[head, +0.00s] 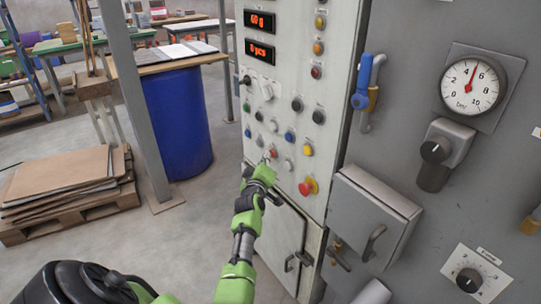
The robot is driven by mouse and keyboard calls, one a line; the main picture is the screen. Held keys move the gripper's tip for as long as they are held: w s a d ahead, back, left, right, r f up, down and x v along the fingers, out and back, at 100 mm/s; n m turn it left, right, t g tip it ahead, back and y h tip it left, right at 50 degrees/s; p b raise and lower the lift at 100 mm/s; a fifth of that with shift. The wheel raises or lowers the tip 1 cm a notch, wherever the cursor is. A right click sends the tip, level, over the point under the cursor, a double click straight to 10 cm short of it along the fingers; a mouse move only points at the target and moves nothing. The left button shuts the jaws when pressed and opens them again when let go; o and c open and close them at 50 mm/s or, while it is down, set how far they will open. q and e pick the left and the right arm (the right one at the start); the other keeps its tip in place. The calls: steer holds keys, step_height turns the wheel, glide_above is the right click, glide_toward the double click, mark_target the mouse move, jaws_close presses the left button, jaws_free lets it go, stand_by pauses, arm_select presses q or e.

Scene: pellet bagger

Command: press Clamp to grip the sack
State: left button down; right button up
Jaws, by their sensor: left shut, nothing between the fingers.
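The control panel (328,98) is a pale upright cabinet face with several round buttons and knobs. Its labels are too small to read, so I cannot tell which button is Clamp. My left gripper (266,163) is shut and empty, its tip at the lower rows of buttons. A small red button (273,153) shows right by the fingertips, and a pale button (288,165) is just right of them. I cannot tell whether the fingertips touch a button. No sack can be made out. My right gripper is not in view.
A red emergency-stop knob (308,187) on yellow sticks out right of my gripper. A grey box (372,225) with a handle juts out further right, below a pressure gauge (473,84). A blue drum (178,120) and a pallet of cardboard (65,185) stand left.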

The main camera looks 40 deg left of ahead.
stand_by(0.3)
arm_select(q)
steer(key=shift+s+a+p, duration=0.15)
steer(key=shift+s+p, duration=0.25)
steer(key=shift+s, duration=0.25)
steer(key=s+a+p, duration=0.1)
steer(key=s+p, duration=0.1)
steer(key=s, duration=0.3)
steer(key=shift+s+a, duration=0.35)
steer(key=shift+s, duration=0.05)
steer(key=shift+f, duration=0.1)
stand_by(0.6)
